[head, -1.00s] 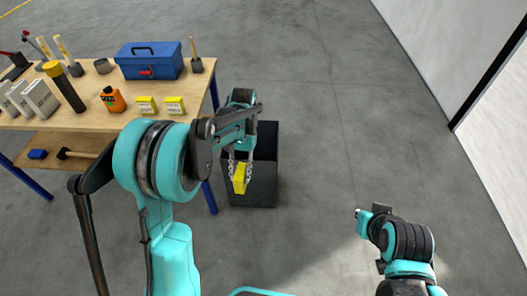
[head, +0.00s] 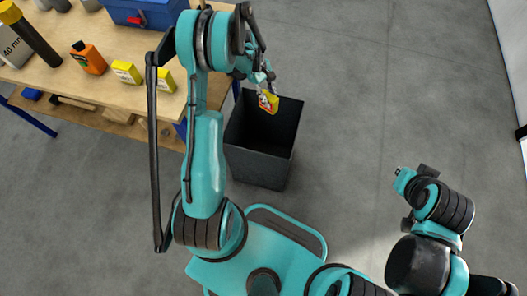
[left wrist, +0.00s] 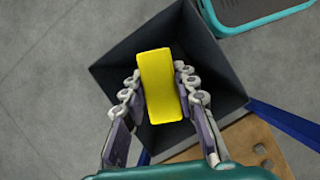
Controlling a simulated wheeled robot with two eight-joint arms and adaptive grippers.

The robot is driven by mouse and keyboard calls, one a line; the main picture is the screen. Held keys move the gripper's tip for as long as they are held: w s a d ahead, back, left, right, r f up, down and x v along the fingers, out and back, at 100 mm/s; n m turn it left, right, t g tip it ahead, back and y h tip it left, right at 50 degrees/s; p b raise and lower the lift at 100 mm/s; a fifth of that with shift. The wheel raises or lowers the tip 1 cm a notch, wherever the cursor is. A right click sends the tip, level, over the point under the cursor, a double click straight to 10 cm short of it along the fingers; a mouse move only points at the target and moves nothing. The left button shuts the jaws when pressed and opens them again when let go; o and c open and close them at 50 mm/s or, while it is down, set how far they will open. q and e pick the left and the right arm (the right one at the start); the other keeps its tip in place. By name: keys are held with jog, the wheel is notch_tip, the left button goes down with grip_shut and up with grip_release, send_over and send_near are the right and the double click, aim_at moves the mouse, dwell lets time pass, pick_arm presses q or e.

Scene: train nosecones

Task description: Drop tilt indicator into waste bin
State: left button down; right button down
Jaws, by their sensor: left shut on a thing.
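My left gripper (left wrist: 159,98) is shut on the tilt indicator (left wrist: 160,85), a small yellow box, with one finger on each side of it. In the head view the tilt indicator (head: 268,102) shows a white and red label. It is held above the waste bin (head: 258,158), a dark open-topped square bin on the floor beside the table. In the left wrist view the bin (left wrist: 125,62) lies beneath the box, and its inside looks empty where it shows. My right gripper (head: 405,180) is at the lower right, away from the bin; its fingers are too small to read.
The wooden workbench (head: 110,85) stands at the left of the bin. It bears two yellow boxes (head: 127,72), an orange bottle (head: 88,58) and a blue toolbox (head: 140,10). The floor right of the bin is clear.

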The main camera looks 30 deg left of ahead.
aim_at(260, 101)
pick_arm(q)
jog(key=a+f+n, duration=0.1)
jog(key=a+f+n+t, duration=0.1)
jog(key=f+n, duration=0.1)
jog(key=a+f+n+t+b, duration=0.1)
jog(key=a+f+n, duration=0.1)
jog(key=shift+w, duration=0.15)
jog(key=shift+a+f, duration=0.1)
jog(key=shift+f, duration=0.15)
notch_tip(260, 101, down, 6)
jog(key=b, duration=0.3)
jog(key=shift+r, duration=0.15)
jog(key=c, duration=1.1)
grip_release()
jog(key=v, duration=1.2)
